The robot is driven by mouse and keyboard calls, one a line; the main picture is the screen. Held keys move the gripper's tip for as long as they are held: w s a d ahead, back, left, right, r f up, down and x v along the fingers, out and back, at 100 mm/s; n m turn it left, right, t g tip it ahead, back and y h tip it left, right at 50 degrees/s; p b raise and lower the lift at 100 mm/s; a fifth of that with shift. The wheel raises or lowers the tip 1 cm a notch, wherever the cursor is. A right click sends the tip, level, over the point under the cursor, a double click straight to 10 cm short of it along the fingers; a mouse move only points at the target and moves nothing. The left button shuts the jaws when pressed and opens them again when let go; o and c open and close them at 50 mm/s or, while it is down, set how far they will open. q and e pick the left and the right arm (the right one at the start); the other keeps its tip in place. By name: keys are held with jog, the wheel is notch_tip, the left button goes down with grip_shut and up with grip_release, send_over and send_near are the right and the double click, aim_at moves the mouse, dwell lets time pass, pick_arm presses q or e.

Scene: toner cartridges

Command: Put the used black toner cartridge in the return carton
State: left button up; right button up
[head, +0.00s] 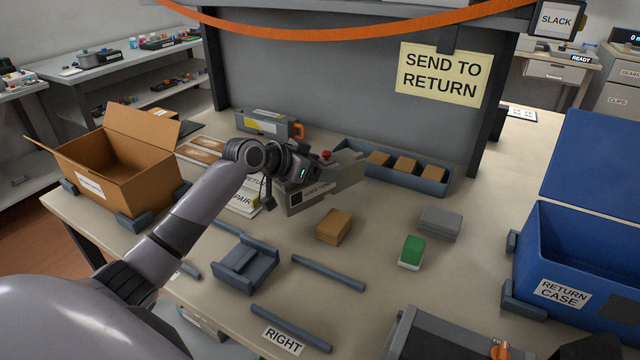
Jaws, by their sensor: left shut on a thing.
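A long grey cartridge (338,186) with a label bearing a black square stands over the middle of the table; I take it for the used black toner cartridge. My left gripper (304,178) is shut on it, and the gripper body hides part of its top. I cannot tell whether its underside touches the table. The open cardboard carton (118,184), with a white label too small to read, stands at the left with its flaps up. My right gripper is not in view.
Another grey cartridge (262,123) with a yellow label and orange handle lies behind. A blue tray (432,186) holds small brown boxes. A blue case (590,255) labelled RETURN CASE stands at right. A grey cradle (246,262), small blocks and rails lie in front.

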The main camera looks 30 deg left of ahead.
pick_arm(q)
jog(key=shift+f, duration=2.1)
jog(key=o, duration=0.9)
jog(key=shift+f, duration=0.3)
jog(key=o, duration=0.4)
jog(key=shift+r, duration=0.1)
jog(key=shift+o, duration=0.2)
